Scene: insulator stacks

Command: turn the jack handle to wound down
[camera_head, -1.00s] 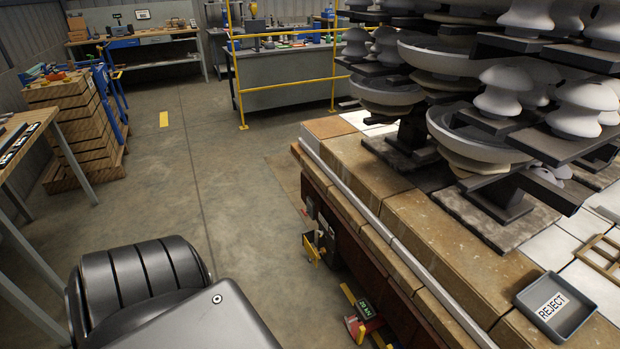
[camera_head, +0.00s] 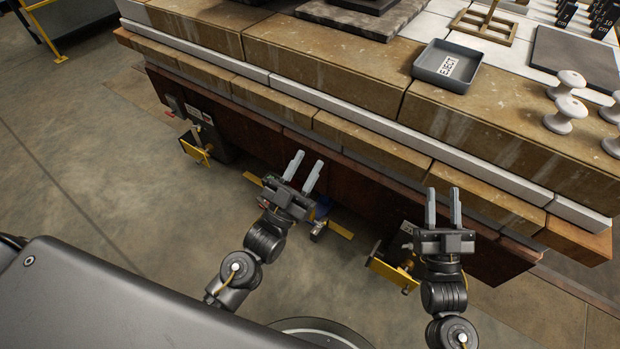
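No part in view can be clearly told as the jack handle. Low on the bench's dark red front side is a left yellow-and-grey fitting (camera_head: 197,147) with a box and lever-like parts. A middle fitting with a yellow bar (camera_head: 339,229) is partly hidden behind my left gripper (camera_head: 304,168). A right yellow fitting (camera_head: 388,274) sits just left of my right gripper (camera_head: 443,205). My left gripper is open and empty, in front of the middle fitting. My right gripper is open and empty, fingers toward the bench edge. Contact with the bench cannot be told.
The stone-edged bench (camera_head: 330,95) runs across the view. On it are a grey REJECT tray (camera_head: 428,72), a wooden frame (camera_head: 487,27), a dark mat (camera_head: 575,57) and several white knobs (camera_head: 566,113). The concrete floor (camera_head: 90,190) at left is clear.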

